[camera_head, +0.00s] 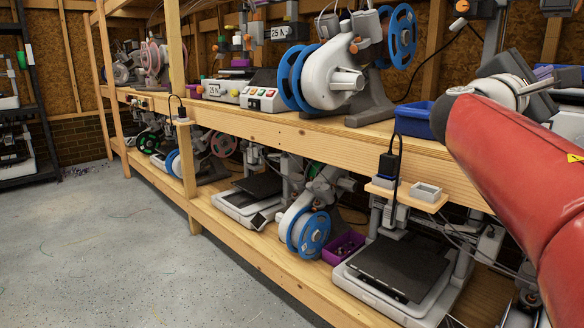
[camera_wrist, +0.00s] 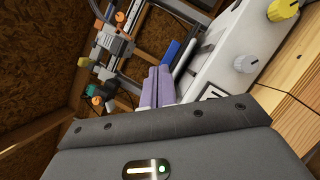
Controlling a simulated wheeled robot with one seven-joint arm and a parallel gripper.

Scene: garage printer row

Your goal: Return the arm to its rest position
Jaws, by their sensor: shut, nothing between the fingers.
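My red arm (camera_head: 520,170) reaches in from the right edge of the head view, in front of the upper shelf. Its wrist end lies at the upper right, near a printer, and the fingers cannot be made out clearly there. In the wrist view my gripper (camera_wrist: 160,72) shows as two lilac fingers side by side beyond the dark grey hand. They are shut with nothing between them. They point past a white control box with knobs (camera_wrist: 240,58) toward a printer frame (camera_wrist: 122,40). No separate task object shows.
The wooden upper shelf (camera_head: 252,122) runs along the row. A blue bin (camera_head: 414,119) sits close by my arm. A white spool machine (camera_head: 328,78) stands left of it. Below are a printer (camera_head: 400,268) and a purple bin (camera_head: 343,247). The concrete floor (camera_head: 110,250) at left is clear.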

